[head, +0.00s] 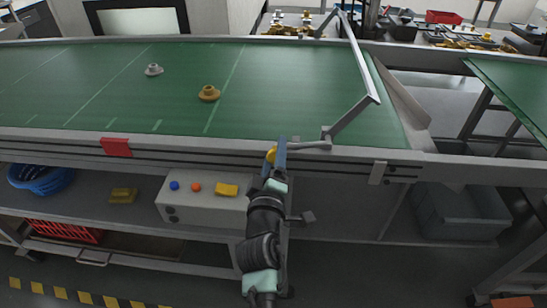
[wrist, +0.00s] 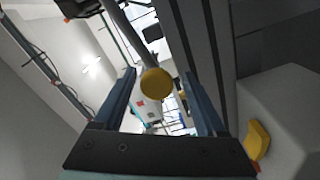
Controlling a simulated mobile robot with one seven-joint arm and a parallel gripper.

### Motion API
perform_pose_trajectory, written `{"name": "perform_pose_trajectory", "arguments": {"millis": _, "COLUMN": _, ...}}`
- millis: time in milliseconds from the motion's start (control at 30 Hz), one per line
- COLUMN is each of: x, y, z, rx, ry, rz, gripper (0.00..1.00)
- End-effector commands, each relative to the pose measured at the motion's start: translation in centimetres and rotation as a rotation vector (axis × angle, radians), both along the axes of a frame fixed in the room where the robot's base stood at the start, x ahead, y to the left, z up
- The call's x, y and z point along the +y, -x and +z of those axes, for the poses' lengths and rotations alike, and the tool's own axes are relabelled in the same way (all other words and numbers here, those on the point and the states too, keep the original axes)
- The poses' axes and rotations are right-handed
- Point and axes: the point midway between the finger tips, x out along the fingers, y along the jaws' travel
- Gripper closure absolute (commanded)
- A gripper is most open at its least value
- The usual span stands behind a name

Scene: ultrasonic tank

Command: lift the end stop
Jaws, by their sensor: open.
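The end stop (head: 358,62) is a grey bar frame spanning the right end of the green conveyor belt (head: 300,85). Whether it touches the belt is hard to tell. From its near-side pivot, a grey lever (head: 308,145) runs left along the conveyor's front rail and ends in a yellow knob (head: 271,155). My gripper (head: 281,150) is at this knob, in front of the rail. In the wrist view the round yellow knob (wrist: 157,82) appears between the two open fingers of my gripper (wrist: 158,98), with the lever (wrist: 128,30) behind it. No grip on it shows.
A grey flanged part (head: 153,70) and a brass one (head: 209,93) stand on the belt. A control box (head: 205,208) with coloured buttons sits below the rail, left of my arm. A grey tank (head: 455,212) stands at lower right.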

Motion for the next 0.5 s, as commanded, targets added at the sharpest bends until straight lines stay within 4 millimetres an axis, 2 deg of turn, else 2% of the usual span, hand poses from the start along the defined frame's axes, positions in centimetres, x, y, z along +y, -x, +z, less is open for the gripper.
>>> {"name": "perform_pose_trajectory", "arguments": {"millis": 133, "x": 0.0, "y": 0.5, "z": 0.1, "rx": -0.001, "ry": 0.000, "rz": 0.000, "gripper": 0.26}}
{"name": "perform_pose_trajectory", "arguments": {"millis": 233, "x": 0.0, "y": 1.7, "z": 0.1, "rx": 0.000, "ry": -0.002, "rz": 0.000, "gripper": 0.26}}
{"name": "perform_pose_trajectory", "arguments": {"millis": 500, "x": 0.0, "y": 6.7, "z": 0.0, "rx": 0.002, "ry": -0.001, "rz": 0.000, "gripper": 0.26}}
